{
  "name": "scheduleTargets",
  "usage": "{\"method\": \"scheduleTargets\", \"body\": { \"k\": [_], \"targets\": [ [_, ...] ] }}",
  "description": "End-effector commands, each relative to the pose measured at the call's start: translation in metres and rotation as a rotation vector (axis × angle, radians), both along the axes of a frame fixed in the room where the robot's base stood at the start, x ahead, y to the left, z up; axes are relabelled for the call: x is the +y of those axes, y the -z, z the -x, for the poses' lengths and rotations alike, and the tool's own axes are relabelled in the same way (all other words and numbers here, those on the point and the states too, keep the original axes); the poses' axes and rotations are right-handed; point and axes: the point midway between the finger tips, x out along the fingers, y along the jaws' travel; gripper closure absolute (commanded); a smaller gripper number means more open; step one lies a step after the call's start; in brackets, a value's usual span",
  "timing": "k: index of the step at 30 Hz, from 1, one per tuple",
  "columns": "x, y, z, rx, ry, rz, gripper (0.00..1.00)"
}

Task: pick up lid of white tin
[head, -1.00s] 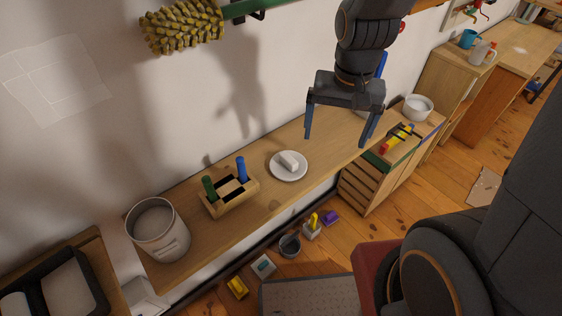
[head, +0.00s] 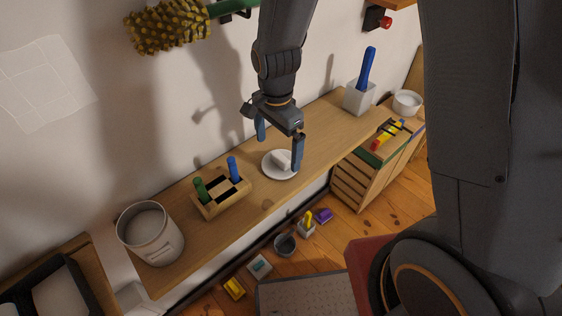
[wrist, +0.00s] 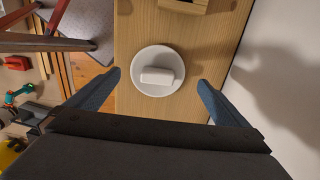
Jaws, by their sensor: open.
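A round white lid (head: 270,171) with a raised block-shaped handle (head: 283,161) lies flat on the wooden shelf, near its middle. The white tin (head: 152,240) stands at the shelf's left end with its top open. My gripper (head: 279,153) is open and empty above the lid, and its fingers partly cover the lid in the head view. In the wrist view the lid (wrist: 147,56) and its handle (wrist: 158,76) show between and beyond the two fingertips (wrist: 159,80). The fingers seem apart from the handle; the exact height is hard to tell.
A wooden holder (head: 218,204) with a green and a blue handle stands between tin and lid. A grey block with a blue handle (head: 358,98) stands right of the lid. A white bowl (head: 407,106) is farther right. The wall runs close behind the shelf.

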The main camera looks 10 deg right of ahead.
Motion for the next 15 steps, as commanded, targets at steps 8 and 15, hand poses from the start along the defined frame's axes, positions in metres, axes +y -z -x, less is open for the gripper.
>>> {"method": "scheduleTargets", "body": {
  "k": [8, 15],
  "targets": [
    [-0.008, 0.031, 0.0, 0.003, -0.001, 0.001, 0.0],
    [-0.007, 0.046, 0.0, 0.0, -0.002, 0.0, 0.0]
  ]
}}
